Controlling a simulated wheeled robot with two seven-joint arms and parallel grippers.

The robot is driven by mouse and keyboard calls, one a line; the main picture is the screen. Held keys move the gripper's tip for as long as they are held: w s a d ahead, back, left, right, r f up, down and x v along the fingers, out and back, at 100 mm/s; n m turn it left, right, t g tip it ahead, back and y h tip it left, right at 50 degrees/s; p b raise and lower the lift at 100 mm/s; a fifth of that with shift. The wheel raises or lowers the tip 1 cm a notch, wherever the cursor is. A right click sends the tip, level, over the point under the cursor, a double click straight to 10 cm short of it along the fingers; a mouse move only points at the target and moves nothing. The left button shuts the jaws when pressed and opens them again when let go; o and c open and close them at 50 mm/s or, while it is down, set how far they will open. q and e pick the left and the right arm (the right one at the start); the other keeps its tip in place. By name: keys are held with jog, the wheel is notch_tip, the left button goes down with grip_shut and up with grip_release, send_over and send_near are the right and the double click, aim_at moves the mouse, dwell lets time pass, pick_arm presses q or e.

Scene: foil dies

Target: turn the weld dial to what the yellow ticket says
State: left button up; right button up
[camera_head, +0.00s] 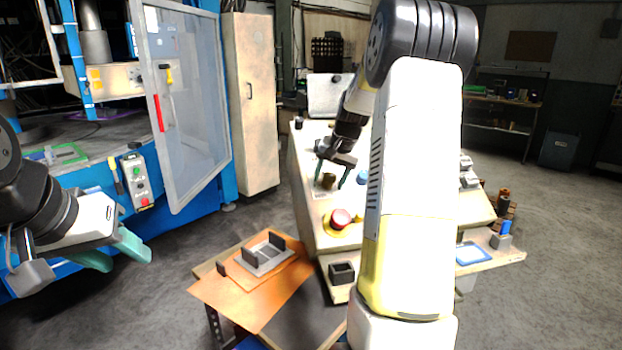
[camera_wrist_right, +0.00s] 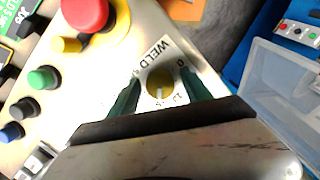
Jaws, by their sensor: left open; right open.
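The weld dial is a round yellow knob (camera_wrist_right: 160,84) on a pale panel in the right wrist view, beside the printed word WELD. A pale line on it points toward the bottom of that view. Some scale numbers show around it, partly covered by my fingers. My right gripper (camera_wrist_right: 158,82) is open, with one green finger on each side of the knob; contact cannot be told. In the head view my right gripper (camera_head: 333,171) is over the dial (camera_head: 328,181). My left gripper (camera_head: 121,253) is open and empty at the left. I cannot make out a yellow ticket.
A red mushroom button (camera_wrist_right: 84,13) on a yellow base is close to the dial. Green (camera_wrist_right: 42,78), blue (camera_wrist_right: 12,131) and black buttons line the panel. An orange-topped table (camera_head: 225,293) holds a grey fixture (camera_head: 264,259). A blue machine with an open clear door (camera_head: 187,110) stands left.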

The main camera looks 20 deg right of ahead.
jog(key=v, duration=0.7)
jog(key=shift+r, duration=0.35)
jog(key=shift+s, duration=0.1)
